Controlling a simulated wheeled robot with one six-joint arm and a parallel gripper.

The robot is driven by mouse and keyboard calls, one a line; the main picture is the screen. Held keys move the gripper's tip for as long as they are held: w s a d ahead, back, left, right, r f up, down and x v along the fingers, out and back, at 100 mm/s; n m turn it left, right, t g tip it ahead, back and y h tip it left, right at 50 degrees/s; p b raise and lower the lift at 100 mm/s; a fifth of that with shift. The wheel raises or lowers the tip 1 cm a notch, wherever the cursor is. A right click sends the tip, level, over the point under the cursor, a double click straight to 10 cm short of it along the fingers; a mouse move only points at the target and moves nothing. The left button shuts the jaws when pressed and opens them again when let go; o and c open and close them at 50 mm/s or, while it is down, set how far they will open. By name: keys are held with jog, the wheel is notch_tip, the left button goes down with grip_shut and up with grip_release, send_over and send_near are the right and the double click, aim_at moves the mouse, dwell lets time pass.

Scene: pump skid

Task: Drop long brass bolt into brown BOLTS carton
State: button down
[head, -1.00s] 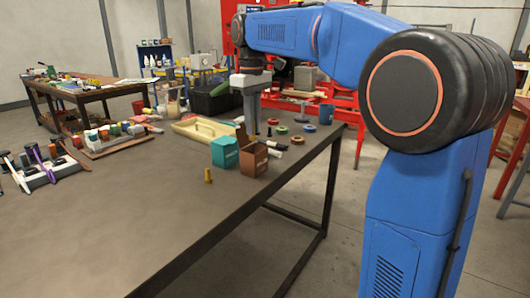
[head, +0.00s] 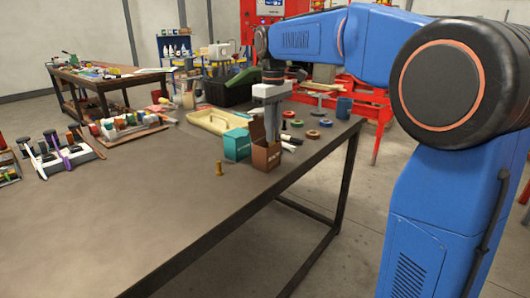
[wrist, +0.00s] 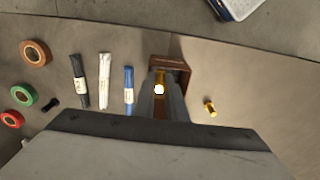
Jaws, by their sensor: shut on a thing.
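The brown carton (head: 266,158) stands open on the table beside a teal carton (head: 237,146). It also shows in the wrist view (wrist: 183,66), around and beyond my fingertips. My gripper (head: 272,138) points down at the carton's mouth. In the wrist view my gripper (wrist: 159,86) is shut on a brass bolt (wrist: 159,76), seen nearly end-on between the fingers. The bolt's lower end and its exact depth relative to the rim are hard to tell. Another brass bolt (head: 219,169) stands on the table apart from the cartons, also in the wrist view (wrist: 209,107).
Tape rolls (head: 312,134) and a blue mug (head: 344,108) lie to the right. A cream tray (head: 212,120) and a black bin (head: 228,92) stand behind. The table's front-left is clear.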

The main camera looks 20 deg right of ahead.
jog(key=c, duration=1.7)
grip_release()
notch_tip(320, 180, up, 17)
jog(key=shift+r, duration=0.2)
jog(key=s+d+f+m+t, duration=0.1)
jog(key=s+d+f+m, duration=0.1)
jog(key=s+f, duration=0.9)
jog(key=s+d+f+m+t, duration=0.2)
jog(key=s+f, duration=0.9)
jog(key=f, duration=0.1)
jog(key=s+d+f+m+t, duration=0.1)
jog(key=s+d+f+m, duration=0.2)
jog(key=s+f, duration=0.8)
jog(key=shift+s+f+t, duration=0.25)
jog(key=shift+t, duration=0.15)
